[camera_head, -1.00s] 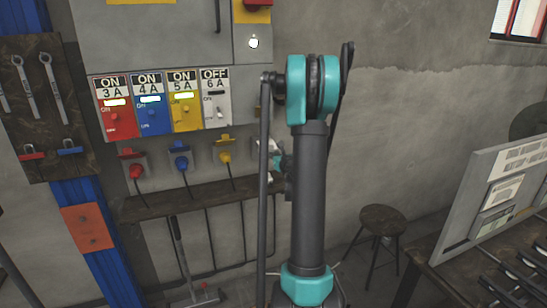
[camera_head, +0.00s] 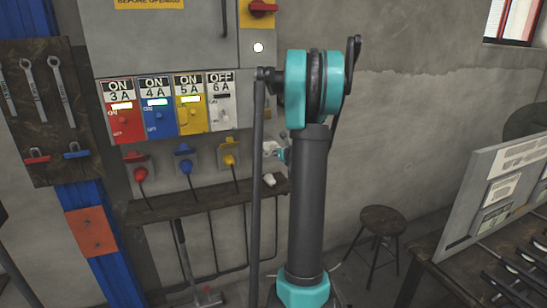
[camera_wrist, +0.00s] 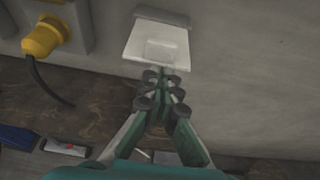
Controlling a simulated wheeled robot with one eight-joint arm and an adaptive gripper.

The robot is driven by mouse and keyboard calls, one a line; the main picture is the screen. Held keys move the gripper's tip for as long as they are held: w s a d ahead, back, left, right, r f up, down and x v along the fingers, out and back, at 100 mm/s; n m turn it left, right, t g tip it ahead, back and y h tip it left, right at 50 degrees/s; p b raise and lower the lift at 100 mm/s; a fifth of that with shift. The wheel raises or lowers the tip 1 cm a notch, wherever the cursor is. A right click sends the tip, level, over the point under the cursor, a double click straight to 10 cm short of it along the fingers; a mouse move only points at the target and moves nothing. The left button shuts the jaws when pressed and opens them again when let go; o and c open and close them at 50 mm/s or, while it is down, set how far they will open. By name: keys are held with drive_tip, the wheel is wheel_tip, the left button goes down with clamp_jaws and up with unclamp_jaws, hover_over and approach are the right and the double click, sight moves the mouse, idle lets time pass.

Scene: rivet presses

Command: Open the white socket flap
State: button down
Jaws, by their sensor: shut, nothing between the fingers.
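The white socket flap (camera_wrist: 158,44) hangs from a grey hinge strip at the top middle of the wrist view. Its lower edge is wider than its top, and a paler rectangle shows on its face. I cannot tell how far it is lifted. My gripper (camera_wrist: 160,80) is shut and empty, its fingertips at or just under the flap's lower edge; whether they touch is unclear. In the head view the white socket (camera_head: 269,147) shows just left of my arm, partly hidden, with a bit of my gripper (camera_head: 283,155) beside it.
A yellow plug (camera_wrist: 44,38) with its cable sits left of the flap. Red (camera_head: 141,173) and blue plugs (camera_head: 185,165) are farther left. A wooden shelf (camera_head: 200,200) runs below, with a white plug (camera_head: 269,180) on it. A stool (camera_head: 382,222) and table stand right.

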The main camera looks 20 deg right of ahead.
wheel_tip(320, 180, up, 2)
drive_tip(key=shift+r+g, duration=0.2)
drive_tip(key=shift+g, duration=0.8)
drive_tip(key=shift+w+r, duration=0.35)
drive_tip(key=shift+r, duration=0.55)
drive_tip(key=shift+w+r, duration=0.3)
drive_tip(key=shift+r, duration=0.6)
drive_tip(key=shift+w+r, duration=0.1)
drive_tip(key=shift+r, duration=0.15)
drive_tip(key=s+f, duration=0.3)
drive_tip(key=s+r, duration=0.5)
drive_tip(key=r, duration=0.2)
drive_tip(key=shift+s+r, duration=0.2)
drive_tip(key=shift+r, duration=0.1)
